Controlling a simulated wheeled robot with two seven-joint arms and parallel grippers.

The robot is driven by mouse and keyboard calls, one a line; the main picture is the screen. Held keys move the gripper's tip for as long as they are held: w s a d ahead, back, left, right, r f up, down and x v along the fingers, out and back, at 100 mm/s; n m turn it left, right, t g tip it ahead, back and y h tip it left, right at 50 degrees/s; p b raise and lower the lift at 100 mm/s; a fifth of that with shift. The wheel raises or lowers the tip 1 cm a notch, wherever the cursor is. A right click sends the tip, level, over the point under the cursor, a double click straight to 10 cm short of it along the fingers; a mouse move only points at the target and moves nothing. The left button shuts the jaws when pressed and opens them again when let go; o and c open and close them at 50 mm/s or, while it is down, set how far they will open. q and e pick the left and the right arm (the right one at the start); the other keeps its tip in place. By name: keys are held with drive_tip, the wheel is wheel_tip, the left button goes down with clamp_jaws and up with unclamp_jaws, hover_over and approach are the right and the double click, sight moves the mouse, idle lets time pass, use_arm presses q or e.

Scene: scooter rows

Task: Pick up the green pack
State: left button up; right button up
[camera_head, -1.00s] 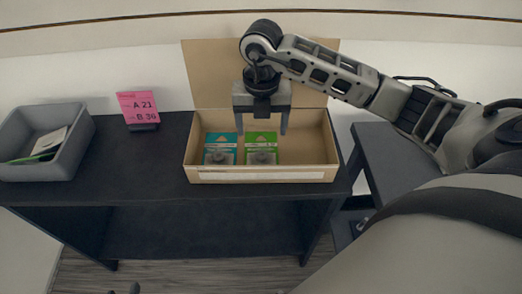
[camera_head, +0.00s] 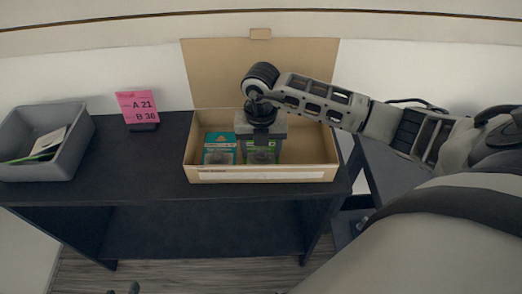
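The green pack (camera_head: 261,145) stands inside an open cardboard box (camera_head: 262,177) on the dark table. A teal pack (camera_head: 219,149) stands beside it on the left. My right gripper (camera_head: 261,154) is lowered into the box with its fingers at the green pack and covers its upper part. The fingertips are too small and dark to tell whether they are closed on the pack. My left gripper is not clearly in view; only a small dark part shows at the bottom edge.
A grey bin (camera_head: 62,166) with a few flat items stands at the table's left. A pink sign (camera_head: 137,106) reading A 21 and B 36 or 30 stands behind. The box's raised lid (camera_head: 212,75) is behind my gripper. The table's middle left is clear.

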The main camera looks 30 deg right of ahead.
sight(261, 148)
drive_tip(key=c, duration=0.6)
drive_tip(key=shift+r, duration=0.1)
wheel_tip(261, 148, up, 18)
